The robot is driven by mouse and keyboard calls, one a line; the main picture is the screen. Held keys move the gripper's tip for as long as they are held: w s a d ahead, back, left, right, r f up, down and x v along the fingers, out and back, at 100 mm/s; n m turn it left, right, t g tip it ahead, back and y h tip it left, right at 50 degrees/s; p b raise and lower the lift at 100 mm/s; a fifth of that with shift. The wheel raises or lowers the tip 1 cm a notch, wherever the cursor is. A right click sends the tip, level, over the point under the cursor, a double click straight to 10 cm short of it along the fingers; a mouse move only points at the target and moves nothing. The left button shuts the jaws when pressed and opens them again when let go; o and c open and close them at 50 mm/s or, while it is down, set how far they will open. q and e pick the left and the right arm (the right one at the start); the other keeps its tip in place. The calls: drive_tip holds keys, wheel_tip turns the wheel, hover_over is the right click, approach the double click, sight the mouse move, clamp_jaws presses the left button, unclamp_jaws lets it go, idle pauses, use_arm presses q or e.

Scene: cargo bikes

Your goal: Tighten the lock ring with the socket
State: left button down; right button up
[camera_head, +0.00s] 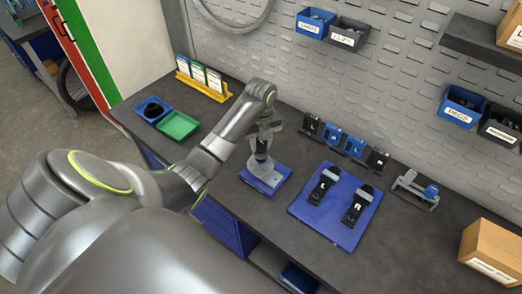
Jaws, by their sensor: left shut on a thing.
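My left arm reaches in from the left over the dark bench. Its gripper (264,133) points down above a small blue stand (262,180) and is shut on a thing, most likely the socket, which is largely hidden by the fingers. A grey upright part (261,160) stands on the blue base just below the gripper. I cannot make out the lock ring, nor tell whether the socket touches it. My right gripper is not in view.
A blue mat (301,209) with two black parts marked L and R lies right of the stand. Several small labelled blocks stand behind it. Blue (140,110) and green (178,125) trays lie left. A grey fixture (415,188) and cardboard box (492,250) stand right.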

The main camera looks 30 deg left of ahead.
use_arm(q)
drive_tip(key=n, duration=1.2)
drive_tip(key=shift+w, duration=0.1)
idle(0.4)
drive_tip(key=shift+f+b, duration=0.35)
drive_tip(key=shift+f, duration=0.55)
idle(0.8)
drive_tip(key=c, duration=1.7)
unclamp_jaws()
clamp_jaws()
drive_tip(key=shift+p, duration=0.35)
